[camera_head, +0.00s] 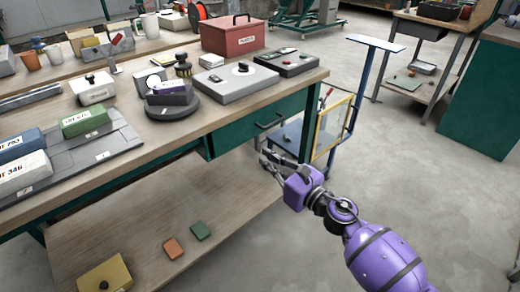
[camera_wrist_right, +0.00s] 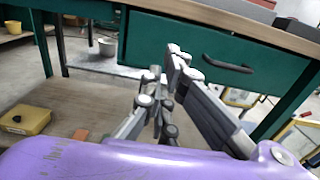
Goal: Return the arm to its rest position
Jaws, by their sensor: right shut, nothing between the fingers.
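My right arm is purple and comes in from the lower right in the head view. Its grey gripper (camera_head: 268,160) is beside the front edge of the workbench, below the green drawer (camera_head: 265,125) and above the lower shelf. In the right wrist view the gripper fingers (camera_wrist_right: 166,75) are close together with nothing between them. The drawer (camera_wrist_right: 190,50) is behind them there. My left gripper shows in neither view.
The workbench (camera_head: 150,130) carries a red toolbox (camera_head: 232,36), grey devices and labelled boxes. A yellow box (camera_head: 105,275) sits on its lower shelf (camera_head: 140,225). A yellow-framed panel (camera_head: 331,128) stands close behind my right gripper. Open floor (camera_head: 440,190) lies to the right.

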